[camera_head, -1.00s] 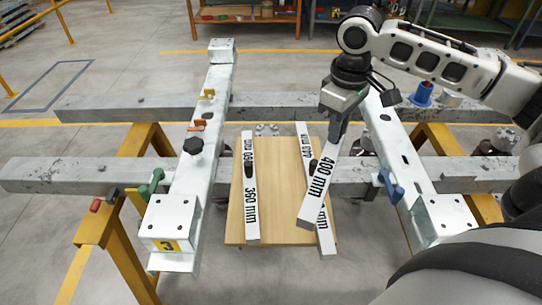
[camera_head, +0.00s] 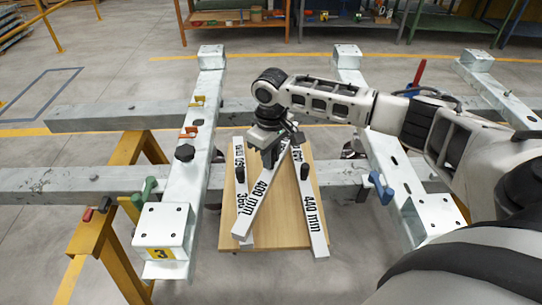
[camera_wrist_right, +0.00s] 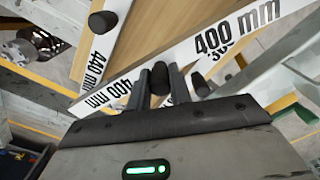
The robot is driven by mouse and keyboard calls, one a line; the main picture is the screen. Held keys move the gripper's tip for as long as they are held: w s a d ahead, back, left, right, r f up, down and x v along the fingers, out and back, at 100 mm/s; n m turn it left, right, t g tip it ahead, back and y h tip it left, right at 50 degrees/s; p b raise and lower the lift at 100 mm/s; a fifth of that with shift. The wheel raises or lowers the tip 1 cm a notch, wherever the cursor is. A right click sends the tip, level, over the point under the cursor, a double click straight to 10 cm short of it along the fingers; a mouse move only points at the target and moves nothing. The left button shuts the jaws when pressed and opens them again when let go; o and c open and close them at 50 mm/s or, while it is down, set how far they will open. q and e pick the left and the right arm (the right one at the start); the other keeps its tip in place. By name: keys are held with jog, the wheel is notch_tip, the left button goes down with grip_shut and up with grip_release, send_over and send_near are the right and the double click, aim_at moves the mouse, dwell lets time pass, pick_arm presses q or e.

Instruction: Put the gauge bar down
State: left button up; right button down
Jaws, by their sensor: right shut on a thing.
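My right gripper (camera_head: 270,158) is shut on the 400 mm gauge bar (camera_head: 256,204), a white bar with black lettering. In the right wrist view, the fingers (camera_wrist_right: 162,82) close around its black knob, and the bar (camera_wrist_right: 180,58) runs diagonally in front of them. In the head view it slants across the wooden board (camera_head: 278,231), its near end overlapping the 360 mm bar (camera_head: 240,162). I cannot tell whether it touches that bar or the board. The 440 mm bar (camera_head: 312,219) lies on the board to the right. My left gripper is not in view.
Pale steel beams flank the board: one at left with a numbered end block (camera_head: 160,229) and clamps, one at right with a blue clamp (camera_head: 381,188). Grey cross beams (camera_head: 95,180) rest on yellow trestles (camera_head: 97,236). Bare board shows between the held bar and the 440 mm bar.

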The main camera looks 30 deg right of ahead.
jog(key=shift+f, duration=0.25)
jog(key=shift+f, duration=0.45)
jog(key=c, duration=1.3)
grip_release()
jog(key=shift+r, duration=0.1)
jog(key=shift+r, duration=0.3)
notch_tip(320, 180, up, 12)
jog(key=shift+r, duration=0.1)
